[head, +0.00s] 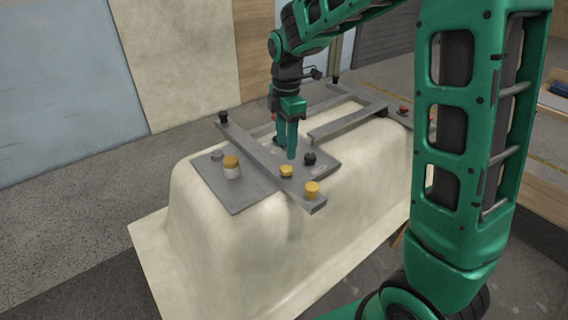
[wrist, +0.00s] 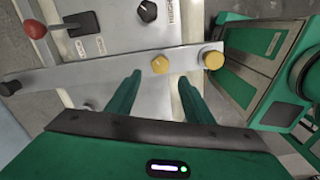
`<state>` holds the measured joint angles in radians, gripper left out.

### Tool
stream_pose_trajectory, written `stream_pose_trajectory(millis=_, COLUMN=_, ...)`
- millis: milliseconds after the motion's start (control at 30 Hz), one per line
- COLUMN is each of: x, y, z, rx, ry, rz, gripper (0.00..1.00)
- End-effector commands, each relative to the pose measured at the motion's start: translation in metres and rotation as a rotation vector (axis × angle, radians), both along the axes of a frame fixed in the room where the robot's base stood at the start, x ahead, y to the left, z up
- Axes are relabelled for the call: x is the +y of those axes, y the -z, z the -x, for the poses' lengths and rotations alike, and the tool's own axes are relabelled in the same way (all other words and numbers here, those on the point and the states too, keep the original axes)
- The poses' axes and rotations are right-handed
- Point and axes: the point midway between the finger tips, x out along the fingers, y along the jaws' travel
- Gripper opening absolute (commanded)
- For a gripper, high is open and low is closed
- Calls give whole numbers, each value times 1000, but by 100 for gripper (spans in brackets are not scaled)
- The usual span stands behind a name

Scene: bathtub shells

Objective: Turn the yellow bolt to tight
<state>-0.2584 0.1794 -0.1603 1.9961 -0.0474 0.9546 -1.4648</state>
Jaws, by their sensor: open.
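Several round yellow caps show, and I cannot tell for sure which is the yellow bolt. One yellow cap (head: 312,188) sits on the near end of a grey bar (head: 262,153); it also shows in the wrist view (wrist: 213,60). A second, smaller yellow cap (head: 287,171) is at the bar's edge, also in the wrist view (wrist: 160,64). A third yellow cap (head: 231,162) tops a white base at left. My gripper (head: 287,152) is open and points down above the plate, behind the second cap. In the wrist view the fingers (wrist: 160,82) stand apart with nothing between them.
The bar crosses a grey plate (head: 235,195) on a cream upturned tub shell (head: 270,245). A black knob (head: 310,158) stands close right of my fingers. A black knob (head: 222,117) tops the bar's far end. A red-knobbed lever (wrist: 34,29) is at upper left in the wrist view.

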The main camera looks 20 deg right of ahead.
Motion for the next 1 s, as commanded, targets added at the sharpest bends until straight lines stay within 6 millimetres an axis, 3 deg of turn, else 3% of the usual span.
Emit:
stream_pose_trajectory(millis=200, x=-1, y=41, z=1, rx=5, ry=3, rz=1, gripper=47)
stream_pose_trajectory(millis=400, x=-1, y=66, z=1, rx=3, ry=4, rz=0, gripper=47)
stream_pose_trajectory(millis=867, x=-2, y=77, z=1, rx=1, ry=5, rz=0, gripper=47)
stream_pose_trajectory(millis=1000, x=-2, y=76, z=0, rx=1, ry=5, rz=0, gripper=14)
